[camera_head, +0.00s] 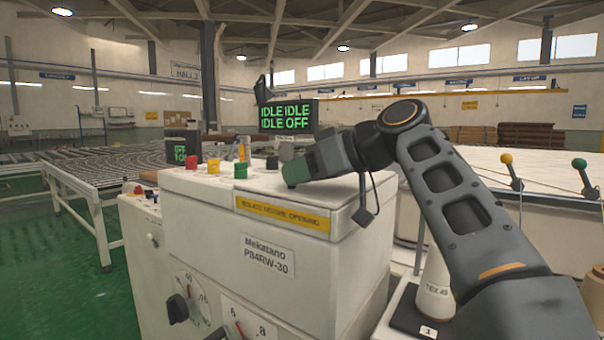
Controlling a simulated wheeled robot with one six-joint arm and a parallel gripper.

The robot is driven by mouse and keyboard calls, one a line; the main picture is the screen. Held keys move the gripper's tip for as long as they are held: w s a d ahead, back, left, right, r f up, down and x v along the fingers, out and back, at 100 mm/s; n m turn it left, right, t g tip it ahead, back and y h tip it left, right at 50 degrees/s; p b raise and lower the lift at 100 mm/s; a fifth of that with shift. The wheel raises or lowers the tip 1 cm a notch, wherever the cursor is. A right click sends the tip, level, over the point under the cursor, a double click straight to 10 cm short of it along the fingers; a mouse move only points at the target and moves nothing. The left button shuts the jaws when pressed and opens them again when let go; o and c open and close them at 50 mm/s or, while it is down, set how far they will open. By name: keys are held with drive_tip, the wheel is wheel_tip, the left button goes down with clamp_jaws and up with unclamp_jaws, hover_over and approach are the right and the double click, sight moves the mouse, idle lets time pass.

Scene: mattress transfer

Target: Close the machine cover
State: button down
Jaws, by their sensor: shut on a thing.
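The cream machine (290,290) stands in front of me, marked "Mekatano PB4RW-30". Its top section, which looks like the cover (345,215), carries a yellow label reading "ISOLATE BEFORE OPENING". The cover appears to sit flat on the body; I cannot tell whether a small gap remains. My gripper (297,172) reaches in from the right, low over the cover's top. It is shut on a dark green part (294,173) at the cover's top surface. The jaws themselves are mostly hidden by the wrist, and how the green part joins the cover is unclear.
Red, white, yellow and green buttons (213,166) stand on the machine's top left. A screen (286,118) behind reads "IDLE IDLE IDLE OFF". Dials (188,296) are on the front. A roller conveyor (95,172) lies left, with open green floor. A white mattress-like surface (540,165) lies right.

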drive_tip(key=shift+f, duration=0.1)
drive_tip(key=c, duration=1.1)
unclamp_jaws()
drive_tip(key=shift+o, duration=0.2)
drive_tip(key=p+v, duration=0.3)
drive_tip(key=v, duration=1.1)
drive_tip(key=shift+s+p, duration=0.15)
drive_tip(key=shift+p, duration=0.2)
drive_tip(key=shift+a, duration=0.2)
